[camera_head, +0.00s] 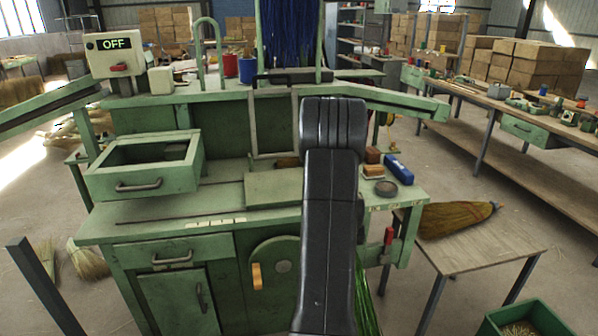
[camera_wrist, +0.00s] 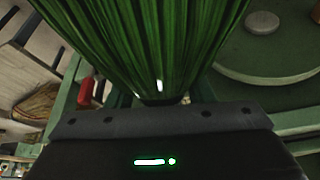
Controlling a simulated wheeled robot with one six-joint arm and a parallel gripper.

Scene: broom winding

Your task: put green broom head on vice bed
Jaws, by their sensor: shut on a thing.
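The green broom head (camera_wrist: 150,45) fills the upper middle of the wrist view, its bristles fanning out from a narrow end at my gripper (camera_wrist: 160,103). My gripper is shut on that narrow end. In the head view only a strip of its green bristles (camera_head: 366,300) shows, hanging at the bench front beside my arm; my gripper is hidden behind the arm there. The green bench has a raised flat plate (camera_head: 272,189) in its middle, likely the vice bed, with a frame standing behind it. The plate's top looks bare, and my arm covers its right side.
A open green drawer box (camera_head: 145,180) sits at the bench's left. A blue block (camera_head: 399,169) and a round dark disc (camera_head: 386,188) lie on its right. A straw broom head (camera_head: 455,218) lies on the side table (camera_head: 475,250). A green crate (camera_head: 530,318) stands on the floor.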

